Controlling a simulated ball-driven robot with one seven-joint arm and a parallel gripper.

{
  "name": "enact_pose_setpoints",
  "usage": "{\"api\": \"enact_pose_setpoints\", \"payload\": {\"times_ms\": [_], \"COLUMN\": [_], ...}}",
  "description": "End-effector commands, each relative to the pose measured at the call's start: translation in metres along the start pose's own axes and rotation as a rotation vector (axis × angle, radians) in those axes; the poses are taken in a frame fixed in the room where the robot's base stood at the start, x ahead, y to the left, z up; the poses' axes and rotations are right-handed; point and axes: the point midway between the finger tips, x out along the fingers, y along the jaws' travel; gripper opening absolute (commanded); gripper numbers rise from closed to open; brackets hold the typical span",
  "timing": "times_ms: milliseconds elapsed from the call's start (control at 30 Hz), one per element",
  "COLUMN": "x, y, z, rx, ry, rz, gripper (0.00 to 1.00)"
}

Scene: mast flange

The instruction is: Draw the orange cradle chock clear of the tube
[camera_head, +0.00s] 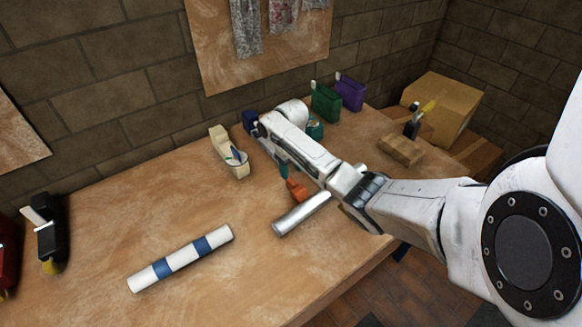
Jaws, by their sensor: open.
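The orange cradle chock (297,190) sits on the bench against the far side of a silver metal tube (300,214). The tube lies aslant, and my arm covers part of its right end. My gripper (284,171) points down just behind and left of the chock, with a teal part at its tip close to the orange. It is open, though the fingers are small and partly hidden by my arm. I cannot tell whether they touch the chock or stand around it.
A white tube with blue bands (181,258) lies at the front left. A cream tool holder (229,153) stands left of my gripper. Green (325,103) and purple (350,92) containers stand behind, and a wooden block (401,150) lies to the right. The bench's front middle is clear.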

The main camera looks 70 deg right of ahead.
Motion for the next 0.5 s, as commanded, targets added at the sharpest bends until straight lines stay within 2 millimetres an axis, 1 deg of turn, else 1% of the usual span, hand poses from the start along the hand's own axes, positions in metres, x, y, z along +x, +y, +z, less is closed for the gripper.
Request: {"api": "enact_pose_setpoints", "payload": {"times_ms": [167,500], "x": [0.011,0.043], "y": [0.002,0.002], "z": [0.001,0.001], "rx": [0.003,0.001], "ry": [-0.003,-0.001], "rz": [0.001,0.001], "gripper": [0.51,0.51]}}
